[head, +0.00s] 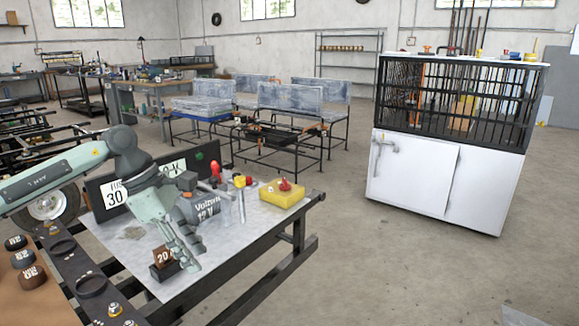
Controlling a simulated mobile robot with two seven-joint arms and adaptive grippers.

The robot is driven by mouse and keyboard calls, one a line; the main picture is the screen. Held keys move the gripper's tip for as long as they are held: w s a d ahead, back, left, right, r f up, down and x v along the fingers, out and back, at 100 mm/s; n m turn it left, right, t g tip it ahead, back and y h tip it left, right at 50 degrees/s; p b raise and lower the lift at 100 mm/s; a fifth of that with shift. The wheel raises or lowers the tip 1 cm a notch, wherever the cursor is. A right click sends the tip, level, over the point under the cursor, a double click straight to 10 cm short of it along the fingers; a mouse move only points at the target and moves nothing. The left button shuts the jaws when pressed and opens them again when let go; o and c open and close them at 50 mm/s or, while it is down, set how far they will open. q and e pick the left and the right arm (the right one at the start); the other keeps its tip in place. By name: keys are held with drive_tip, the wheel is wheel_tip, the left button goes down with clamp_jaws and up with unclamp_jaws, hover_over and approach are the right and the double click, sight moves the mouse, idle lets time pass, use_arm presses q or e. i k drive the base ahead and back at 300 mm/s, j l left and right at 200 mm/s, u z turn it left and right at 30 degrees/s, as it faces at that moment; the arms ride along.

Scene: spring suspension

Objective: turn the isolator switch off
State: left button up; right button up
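A yellow box with a red knob on top, which looks like the isolator switch (284,193), sits at the right end of the pale bench top. The knob's exact setting is too small to read. My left gripper (190,255) points down over the front of the bench, well to the left of the yellow box and not touching it. Its fingers overlap each other in this view, so I cannot tell how far apart they are. A brown block marked 20 (162,257) stands in a dark holder just left of the fingertips. My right gripper is not in view.
A grey cylinder marked 12 V (207,209) and upright parts with red and yellow tops (241,182) stand between my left gripper and the yellow box. A dark panel with number cards (114,193) stands behind. Bare bench top lies in front of the box.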

sight(285, 186)
drive_tip(key=i+l, duration=0.2)
drive_tip(key=i, duration=0.2)
drive_tip(key=i+l, duration=0.2)
drive_tip(key=i, duration=0.25)
drive_tip(key=i+l+u, duration=0.1)
drive_tip(key=i, duration=0.3)
drive_tip(key=i+l, duration=0.3)
drive_tip(key=i, duration=0.15)
